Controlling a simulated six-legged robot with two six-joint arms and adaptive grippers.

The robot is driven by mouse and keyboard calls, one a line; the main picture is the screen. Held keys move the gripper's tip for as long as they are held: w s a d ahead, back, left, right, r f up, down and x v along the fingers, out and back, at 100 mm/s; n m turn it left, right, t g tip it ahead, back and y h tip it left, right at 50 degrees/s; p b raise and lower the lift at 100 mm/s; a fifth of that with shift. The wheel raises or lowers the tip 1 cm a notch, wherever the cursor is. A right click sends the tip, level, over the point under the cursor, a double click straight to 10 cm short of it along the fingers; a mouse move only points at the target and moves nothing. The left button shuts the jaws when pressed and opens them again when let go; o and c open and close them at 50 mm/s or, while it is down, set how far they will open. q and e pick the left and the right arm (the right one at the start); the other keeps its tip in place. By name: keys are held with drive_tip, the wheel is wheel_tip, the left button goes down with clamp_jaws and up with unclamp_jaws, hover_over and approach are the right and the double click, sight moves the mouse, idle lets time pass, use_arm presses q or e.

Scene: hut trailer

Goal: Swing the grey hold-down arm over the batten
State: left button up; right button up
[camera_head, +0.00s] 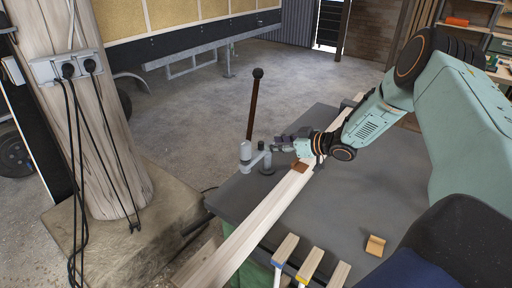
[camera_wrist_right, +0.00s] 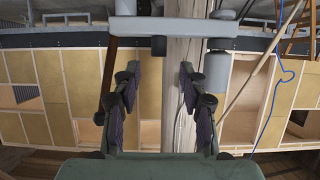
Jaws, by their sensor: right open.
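In the head view the grey hold-down arm (camera_head: 257,158) joins a grey upright post to a dark round pad beside the batten's left edge. A brown lever (camera_head: 252,108) with a black ball knob stands up behind it. The pale wooden batten (camera_head: 255,220) runs diagonally along the dark bench. My right gripper (camera_head: 285,144) is open and empty, just beyond the hold-down arm; contact cannot be told. In the wrist view its spread fingers (camera_wrist_right: 159,78) point at the grey bar (camera_wrist_right: 180,27), with the lever (camera_wrist_right: 110,75) at left and the batten (camera_wrist_right: 180,105) behind the right finger.
A small brown block (camera_head: 301,166) sits at the batten near my wrist, and another (camera_head: 375,245) lies on the bench (camera_head: 335,215). Several wooden pieces (camera_head: 310,265) stick up at the front edge. A timber post (camera_head: 105,130) with cables stands at left.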

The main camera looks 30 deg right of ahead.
sight(263, 143)
drive_tip(key=b+x, duration=0.1)
drive_tip(key=x, duration=0.6)
drive_tip(key=shift+s, duration=0.1)
drive_tip(key=shift+d, duration=0.15)
drive_tip(key=c, duration=0.4)
clamp_jaws()
